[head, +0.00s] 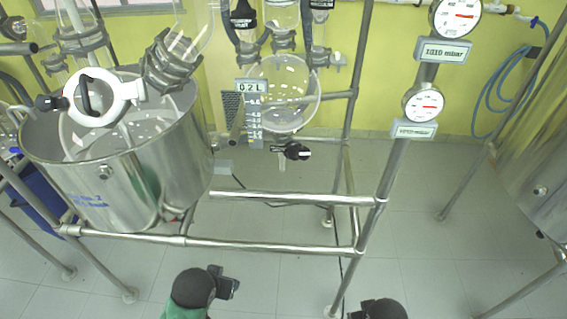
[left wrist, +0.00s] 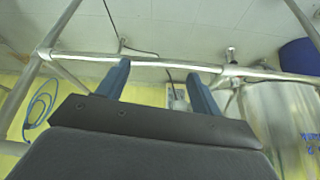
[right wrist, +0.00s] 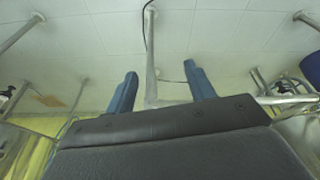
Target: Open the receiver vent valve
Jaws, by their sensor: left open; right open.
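The round glass receiver (head: 285,95) hangs in the frame at the upper middle of the head view, beside a "0.2 L" scale plate (head: 250,87). A black-handled valve (head: 292,151) sits just below it. Black fittings (head: 243,15) show above it at the top edge; I cannot tell which part is the vent valve. My left gripper (head: 228,284) is low in the head view, well apart from the receiver; its fingers are open and empty in the left wrist view (left wrist: 160,88). My right gripper (right wrist: 161,88) is open and empty; its wrist shows at the bottom edge of the head view.
A steel vessel (head: 160,175) with a white ring-shaped part (head: 100,97) stands at the left. Steel frame rails (head: 290,198) run between my grippers and the receiver. Two gauges (head: 455,16) (head: 424,104) are on the right post. Tiled floor is open at the lower right.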

